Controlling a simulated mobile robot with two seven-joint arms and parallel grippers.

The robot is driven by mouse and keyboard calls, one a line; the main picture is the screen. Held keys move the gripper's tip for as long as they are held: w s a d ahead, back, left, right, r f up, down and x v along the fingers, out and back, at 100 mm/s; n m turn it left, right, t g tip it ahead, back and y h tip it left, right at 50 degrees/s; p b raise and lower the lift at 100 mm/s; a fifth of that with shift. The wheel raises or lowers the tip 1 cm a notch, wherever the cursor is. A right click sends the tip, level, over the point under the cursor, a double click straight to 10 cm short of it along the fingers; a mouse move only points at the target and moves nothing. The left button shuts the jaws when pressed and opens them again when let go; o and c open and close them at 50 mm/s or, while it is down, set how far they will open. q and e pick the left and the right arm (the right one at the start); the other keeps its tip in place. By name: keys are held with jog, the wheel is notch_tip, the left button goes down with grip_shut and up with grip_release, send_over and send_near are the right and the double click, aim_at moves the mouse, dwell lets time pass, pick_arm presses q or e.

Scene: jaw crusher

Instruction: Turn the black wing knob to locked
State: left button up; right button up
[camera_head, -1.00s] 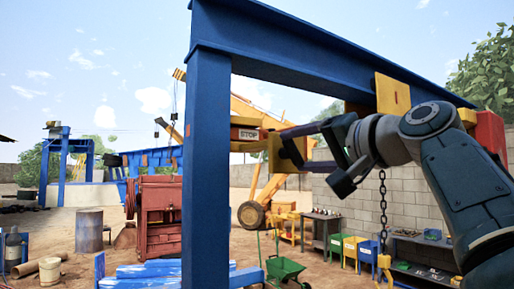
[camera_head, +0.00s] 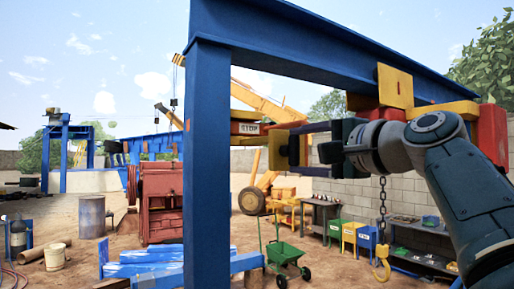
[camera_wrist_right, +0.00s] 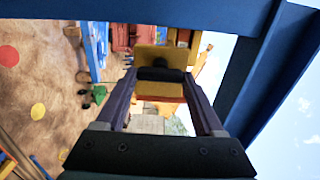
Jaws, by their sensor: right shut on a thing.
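The black wing knob (camera_wrist_right: 160,74) lies crosswise between my fingertips in the right wrist view, in front of a yellow plate (camera_wrist_right: 151,55). My right gripper (camera_wrist_right: 160,76) is shut on it, one finger at each end. In the head view my right gripper (camera_head: 290,149) reaches left from the right side, its two fingers one above the other. The dark knob (camera_head: 278,150) shows at their tips, partly hidden by them. No locked marking is readable. My left gripper is not in view.
A blue steel frame has a post (camera_head: 207,170) left of my gripper and a beam (camera_head: 330,42) above it. A STOP box (camera_head: 248,128) is beside the knob. A chain with a yellow hook (camera_head: 381,262) hangs below my right arm. A green wheelbarrow (camera_head: 285,254) stands on the ground.

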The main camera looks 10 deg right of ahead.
dwell(0.4)
jog(key=o, duration=1.4)
jog(key=b+v, duration=0.7)
jog(key=v, duration=0.3)
